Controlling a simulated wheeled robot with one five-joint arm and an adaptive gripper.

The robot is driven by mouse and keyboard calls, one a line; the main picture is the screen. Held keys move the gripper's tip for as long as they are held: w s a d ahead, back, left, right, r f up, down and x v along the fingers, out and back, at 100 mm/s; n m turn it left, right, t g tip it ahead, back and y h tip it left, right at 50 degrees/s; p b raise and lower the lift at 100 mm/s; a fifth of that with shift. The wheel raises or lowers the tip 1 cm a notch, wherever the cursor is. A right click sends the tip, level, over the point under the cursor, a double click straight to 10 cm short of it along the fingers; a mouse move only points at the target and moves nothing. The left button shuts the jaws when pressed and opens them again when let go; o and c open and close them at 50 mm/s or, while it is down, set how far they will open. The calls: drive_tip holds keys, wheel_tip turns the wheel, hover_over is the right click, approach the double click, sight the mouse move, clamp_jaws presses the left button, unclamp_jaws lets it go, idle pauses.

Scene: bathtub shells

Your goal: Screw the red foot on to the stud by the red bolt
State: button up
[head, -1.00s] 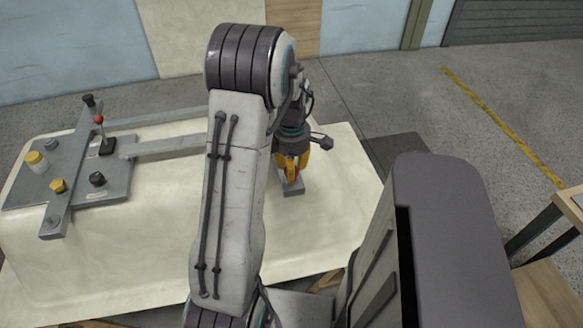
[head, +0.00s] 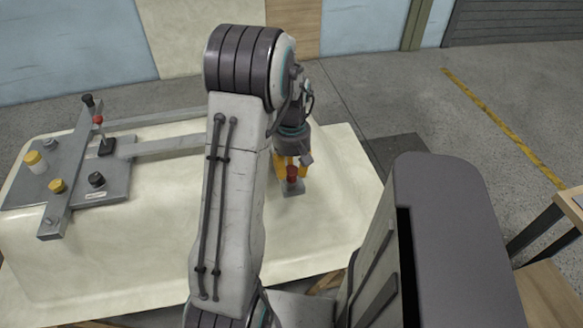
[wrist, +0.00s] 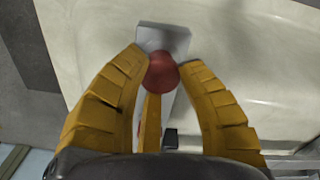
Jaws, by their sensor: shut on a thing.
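The red foot (head: 291,174) is between the yellow fingers of my gripper (head: 290,163), at the end of a grey bar on the upturned cream tub. In the wrist view the foot (wrist: 162,73) is a round red disc, with the fingertips of my gripper (wrist: 164,66) shut on its sides. The foot appears above the pale grey bar end (wrist: 168,38); I cannot tell how closely it seats. The stud is hidden beneath it. I cannot make out the red bolt for certain.
The cream tub (head: 130,245) fills the left and middle. A grey plate (head: 115,187) at the left carries yellow and black knobs and a red-knobbed lever (head: 98,120). A wooden table (head: 548,225) stands at the right. Open floor lies behind.

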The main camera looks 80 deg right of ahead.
drive_tip(key=o, duration=1.2)
drive_tip(key=shift+c, duration=0.9)
drive_tip(key=n, duration=1.3)
drive_tip(key=shift+c, duration=0.4)
